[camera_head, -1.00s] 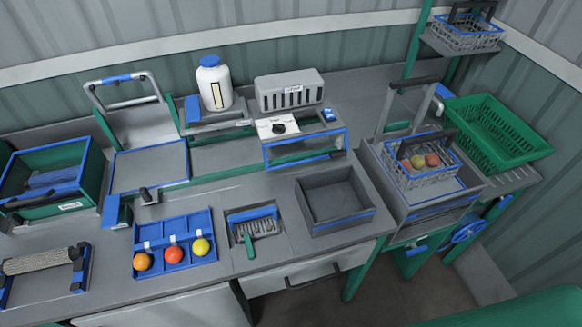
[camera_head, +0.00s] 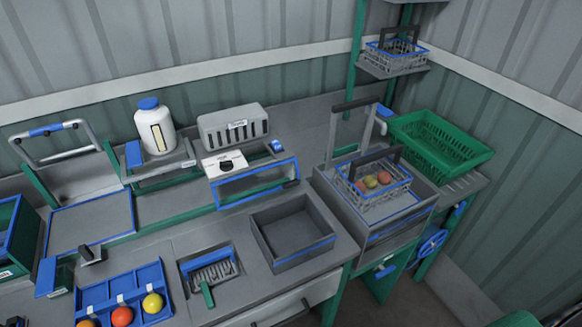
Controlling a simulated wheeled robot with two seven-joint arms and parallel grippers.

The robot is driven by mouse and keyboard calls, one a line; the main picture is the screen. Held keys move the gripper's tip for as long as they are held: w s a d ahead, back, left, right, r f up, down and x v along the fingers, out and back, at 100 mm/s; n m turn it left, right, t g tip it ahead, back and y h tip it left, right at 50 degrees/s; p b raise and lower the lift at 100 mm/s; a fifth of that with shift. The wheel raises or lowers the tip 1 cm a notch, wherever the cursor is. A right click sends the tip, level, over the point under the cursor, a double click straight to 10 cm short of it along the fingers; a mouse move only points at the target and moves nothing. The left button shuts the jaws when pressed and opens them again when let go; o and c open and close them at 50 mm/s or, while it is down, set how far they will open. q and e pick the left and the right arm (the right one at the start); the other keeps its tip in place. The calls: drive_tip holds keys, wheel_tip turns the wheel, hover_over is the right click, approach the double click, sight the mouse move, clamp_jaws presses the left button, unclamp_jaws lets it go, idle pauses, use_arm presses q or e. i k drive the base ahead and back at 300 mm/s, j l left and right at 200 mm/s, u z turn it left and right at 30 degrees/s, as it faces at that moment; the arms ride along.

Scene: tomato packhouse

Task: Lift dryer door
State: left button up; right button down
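The dryer appears to be the unit at the back middle of the bench, with a grey slotted box (camera_head: 233,124) and a white panel with a black dial (camera_head: 226,165). In front of it, a blue-framed door (camera_head: 255,184) slants over a grey opening. A dark handle (camera_head: 291,184) sits at the door's right end. The door looks lowered. Neither of my grippers is in view.
A wire basket with several tomatoes (camera_head: 374,181) stands in a grey machine to the right. A grey open tray (camera_head: 292,232) lies before the dryer. A white bottle (camera_head: 155,126) stands left. A green crate (camera_head: 438,142) is far right.

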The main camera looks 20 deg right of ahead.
sight(293, 183)
drive_tip(key=k+l+z, duration=0.2)
drive_tip(key=l+z, duration=0.15)
drive_tip(key=l, duration=0.7)
drive_tip(key=l+z, duration=0.4)
drive_tip(key=l, duration=0.6)
